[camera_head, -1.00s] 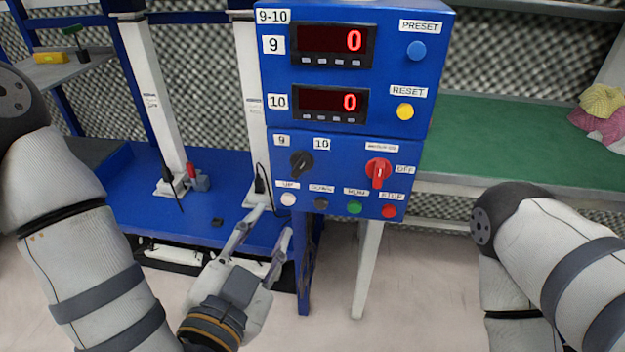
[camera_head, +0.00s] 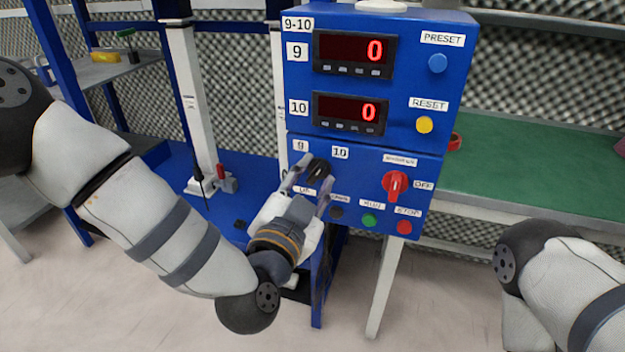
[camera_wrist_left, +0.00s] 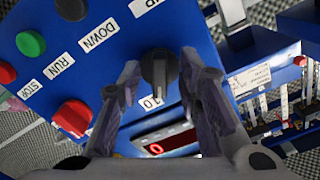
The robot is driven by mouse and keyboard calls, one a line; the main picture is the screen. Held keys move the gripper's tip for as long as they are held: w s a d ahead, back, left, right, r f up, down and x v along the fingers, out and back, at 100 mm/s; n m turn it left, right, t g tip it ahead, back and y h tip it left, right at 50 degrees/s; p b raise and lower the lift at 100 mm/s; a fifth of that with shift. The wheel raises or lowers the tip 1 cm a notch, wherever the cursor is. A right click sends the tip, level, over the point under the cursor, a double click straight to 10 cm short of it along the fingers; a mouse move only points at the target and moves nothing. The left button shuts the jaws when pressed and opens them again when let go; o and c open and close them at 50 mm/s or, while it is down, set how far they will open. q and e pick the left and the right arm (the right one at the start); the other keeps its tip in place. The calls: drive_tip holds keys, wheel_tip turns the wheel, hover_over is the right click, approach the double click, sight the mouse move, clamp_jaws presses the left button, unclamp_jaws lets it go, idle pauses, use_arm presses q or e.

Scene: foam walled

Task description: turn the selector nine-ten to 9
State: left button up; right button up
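The black nine-ten selector (camera_head: 317,167) sits on the blue control box (camera_head: 455,60), below the labels 9 (camera_head: 301,146) and 10 (camera_head: 340,152). It also shows in the left wrist view (camera_wrist_left: 159,75), where its grip bar runs toward the 10 label. My left gripper (camera_head: 308,183) is at the selector with its fingers apart, one on each side of the knob. In the left wrist view the fingers (camera_wrist_left: 160,80) stand very close to the knob; I cannot tell whether they touch it. My right gripper is out of view; only my right arm shows at lower right.
A red switch (camera_head: 396,185) is right of the selector. The UP, DOWN, green RUN (camera_head: 369,220) and red STOP (camera_head: 404,227) buttons line the box below, close to my left gripper. A green-topped bench (camera_head: 530,170) stands at the right. Two displays above read 0.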

use_arm(q)
drive_tip(key=shift+c, duration=0.6)
clamp_jaws()
